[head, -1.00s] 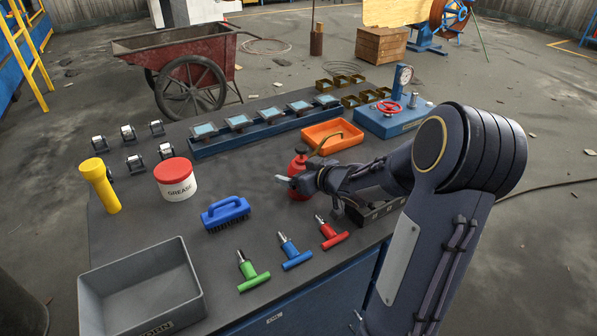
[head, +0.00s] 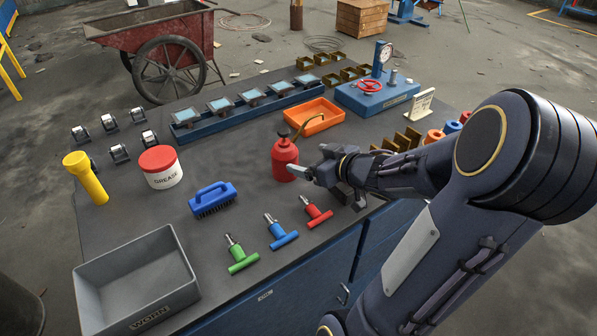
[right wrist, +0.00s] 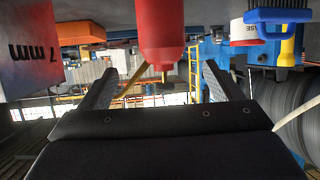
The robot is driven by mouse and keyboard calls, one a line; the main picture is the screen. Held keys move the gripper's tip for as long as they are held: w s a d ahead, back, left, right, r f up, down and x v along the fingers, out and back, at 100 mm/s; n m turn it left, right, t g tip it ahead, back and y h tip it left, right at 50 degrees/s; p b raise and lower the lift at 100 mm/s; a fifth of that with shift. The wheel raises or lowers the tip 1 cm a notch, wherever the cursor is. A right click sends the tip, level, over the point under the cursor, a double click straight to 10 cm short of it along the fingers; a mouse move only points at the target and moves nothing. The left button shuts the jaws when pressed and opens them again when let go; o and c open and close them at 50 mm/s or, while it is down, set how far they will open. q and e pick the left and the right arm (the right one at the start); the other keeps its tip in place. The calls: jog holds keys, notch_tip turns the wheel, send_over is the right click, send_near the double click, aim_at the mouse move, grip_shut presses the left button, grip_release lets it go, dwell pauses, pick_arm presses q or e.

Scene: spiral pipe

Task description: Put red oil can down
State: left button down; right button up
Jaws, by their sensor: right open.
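The red oil can (head: 285,160) stands upright on the dark table top, just in front of the orange tray (head: 312,117). Its thin spout points up and to the right. My right gripper (head: 300,173) is beside the can on its right, near side, low over the table. In the right wrist view, which is upside down, the jaws (right wrist: 158,72) are open wide. The red can (right wrist: 161,35) shows between and beyond the fingers, with gaps on both sides. My left gripper is not in view.
Red (head: 317,212), blue (head: 281,234) and green (head: 240,256) T-handle tools lie near the front edge. A blue brush (head: 212,197), a grease tub (head: 161,168) and a grey bin (head: 135,280) are to the left. Bare table lies left of the can.

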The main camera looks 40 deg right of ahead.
jog(key=s+a+m+g+y, duration=0.1)
jog(key=s+a+g, duration=0.3)
jog(key=s+a, duration=0.4)
jog(key=s+a+m+g+y, duration=0.1)
jog(key=s+a+g, duration=0.3)
jog(key=s+a, duration=0.4)
jog(key=a+y, duration=0.1)
jog(key=a, duration=0.4)
jog(key=shift+s+a+y, duration=0.15)
jog(key=shift+a+y, duration=0.1)
jog(key=shift+y, duration=0.05)
